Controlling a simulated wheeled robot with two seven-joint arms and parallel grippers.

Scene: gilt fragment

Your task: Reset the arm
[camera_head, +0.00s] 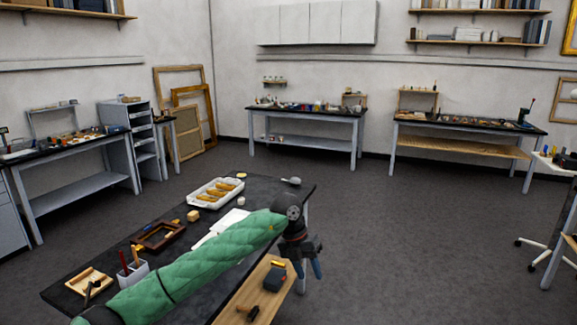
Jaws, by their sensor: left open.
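My left arm, in a green quilted sleeve (190,268), reaches from the bottom left across the dark worktable (262,190). My left gripper (308,270) hangs beyond the table's right edge, pointing down, with its fingers apart and nothing visible between them. My right gripper is not in view. The sleeve hides part of the tabletop.
On the table are a white tray (232,183) with gilt pieces, a small dark frame (156,236), a white tool holder (133,272) and a wooden tray (82,280). A lower wooden shelf (235,307) holds dark tools. Open grey floor (400,240) lies right.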

